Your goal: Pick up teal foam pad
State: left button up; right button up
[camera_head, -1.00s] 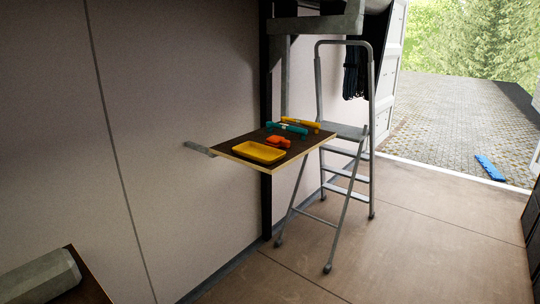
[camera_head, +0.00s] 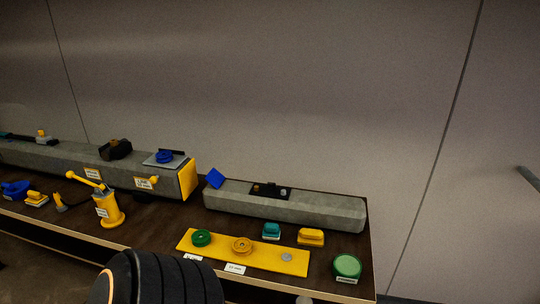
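A small teal block with a pale underside (camera_head: 271,230), which looks like the teal foam pad, sits on the dark bench top. It is behind the yellow strip and just left of a similar yellow block (camera_head: 311,237). It is in full view and nothing touches it from above. Neither of my grippers is in view.
A green round tin (camera_head: 347,267) stands at right, a grey spar (camera_head: 290,208) lies behind, and a yellow pump (camera_head: 108,210) stands left. A black ribbed shape covers the bottom edge.

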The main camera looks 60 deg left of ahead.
aim_at(271, 231)
jog(key=u, duration=2)
